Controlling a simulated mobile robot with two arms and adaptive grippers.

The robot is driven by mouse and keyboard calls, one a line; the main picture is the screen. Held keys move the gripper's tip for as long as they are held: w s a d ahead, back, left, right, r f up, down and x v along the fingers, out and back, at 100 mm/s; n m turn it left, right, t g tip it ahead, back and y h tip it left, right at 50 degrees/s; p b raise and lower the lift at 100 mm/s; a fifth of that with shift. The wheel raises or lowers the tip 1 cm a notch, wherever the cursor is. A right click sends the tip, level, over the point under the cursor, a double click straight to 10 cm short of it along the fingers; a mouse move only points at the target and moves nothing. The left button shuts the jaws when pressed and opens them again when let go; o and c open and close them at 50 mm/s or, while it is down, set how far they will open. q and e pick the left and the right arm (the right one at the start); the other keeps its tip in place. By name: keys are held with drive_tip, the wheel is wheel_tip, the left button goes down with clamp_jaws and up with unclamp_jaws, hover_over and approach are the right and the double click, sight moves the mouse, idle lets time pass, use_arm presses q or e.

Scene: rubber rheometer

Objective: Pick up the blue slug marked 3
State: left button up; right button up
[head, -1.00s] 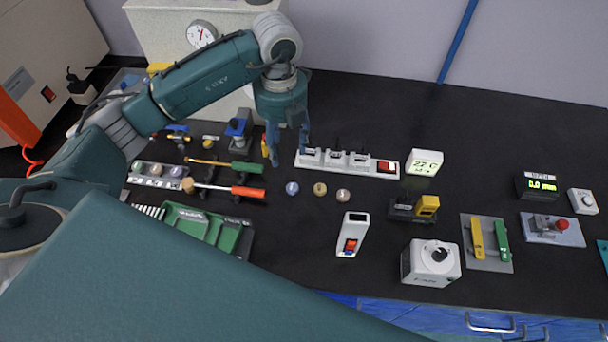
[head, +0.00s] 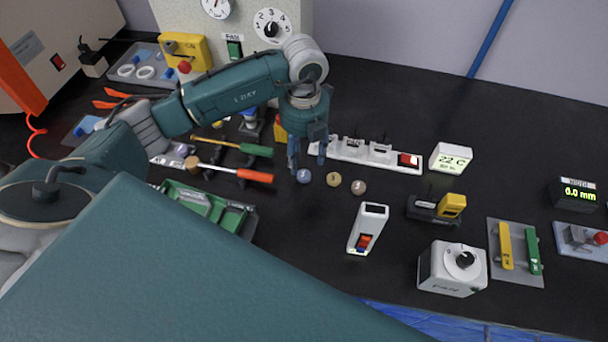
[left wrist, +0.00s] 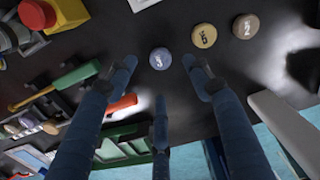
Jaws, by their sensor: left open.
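The blue slug (head: 304,176) lies on the black bench top, leftmost of three round slugs in a row. In the left wrist view the blue slug (left wrist: 160,59) carries a mark that looks like a 3. My left gripper (head: 307,163) is open and empty, pointing down above and just behind the blue slug. In the left wrist view its fingers (left wrist: 160,78) spread around the slug's near side, apparently without touching it. A yellowish slug (head: 333,179) and a brownish slug (head: 358,187) lie to the right. My right gripper is out of view.
A white power strip (head: 375,152) lies behind the slugs.

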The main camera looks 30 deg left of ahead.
sight(304, 173)
use_arm(q)
drive_tip(key=shift+f, duration=0.8)
drive_tip(key=shift+f+p, duration=0.3)
drive_tip(key=shift+p, duration=0.05)
wheel_tip(304, 173, down, 4)
drive_tip(key=shift+r+p, duration=0.15)
drive_tip(key=shift+p, duration=0.6)
drive_tip(key=shift+w+f, duration=0.1)
drive_tip(key=shift+f, duration=0.4)
drive_tip(key=c, duration=1)
